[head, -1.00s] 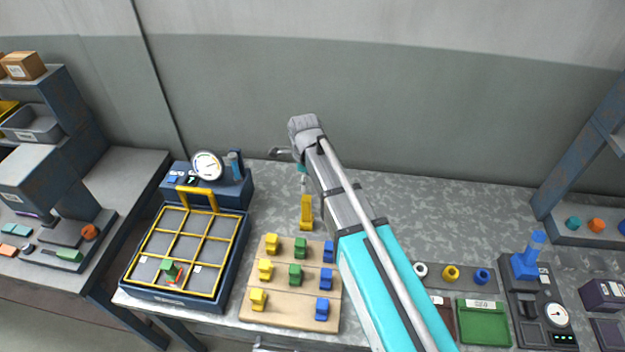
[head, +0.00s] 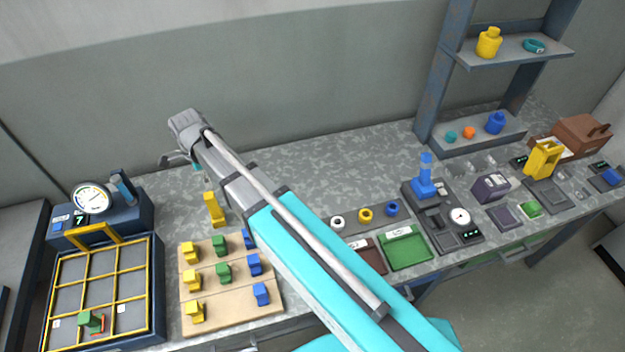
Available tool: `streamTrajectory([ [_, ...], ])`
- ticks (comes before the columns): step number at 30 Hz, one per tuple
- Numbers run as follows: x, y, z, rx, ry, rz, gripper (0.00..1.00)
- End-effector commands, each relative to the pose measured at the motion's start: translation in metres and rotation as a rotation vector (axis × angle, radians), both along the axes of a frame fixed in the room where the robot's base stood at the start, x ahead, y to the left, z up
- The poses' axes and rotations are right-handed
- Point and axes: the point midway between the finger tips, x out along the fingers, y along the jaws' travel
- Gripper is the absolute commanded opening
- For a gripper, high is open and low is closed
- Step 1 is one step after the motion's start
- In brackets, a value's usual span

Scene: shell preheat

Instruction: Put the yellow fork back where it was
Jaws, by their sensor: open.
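The yellow fork (head: 214,210) appears to be the slim yellow piece standing on the grey bench, just behind the wooden board. My gripper (head: 184,165) is open beside and above it, a little to its upper left in the head view. Nothing shows between the fingers, and a gap is visible between them and the fork. The arm's wrist partly hides the fingers. The fork's lower end is close to the board's back edge; I cannot tell whether they touch.
The wooden board (head: 207,311) holds yellow, green and blue pieces. Left of it is a yellow-barred grid tray (head: 158,290) with a gauge unit (head: 125,215) behind. A green tray (head: 405,250), a blue-topped device (head: 423,185) and a yellow stand (head: 544,158) are at right. Bench behind the arm is clear.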

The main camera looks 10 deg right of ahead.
Motion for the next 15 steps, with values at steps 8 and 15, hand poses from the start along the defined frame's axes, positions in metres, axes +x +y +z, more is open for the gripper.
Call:
streamTrajectory([
  [8,-0.008,-0.068,0.0,0.0,0.0,0.244,0.76],
  [15,-0.021,-0.134,0.0,0.0,0.001,0.521,0.76],
])
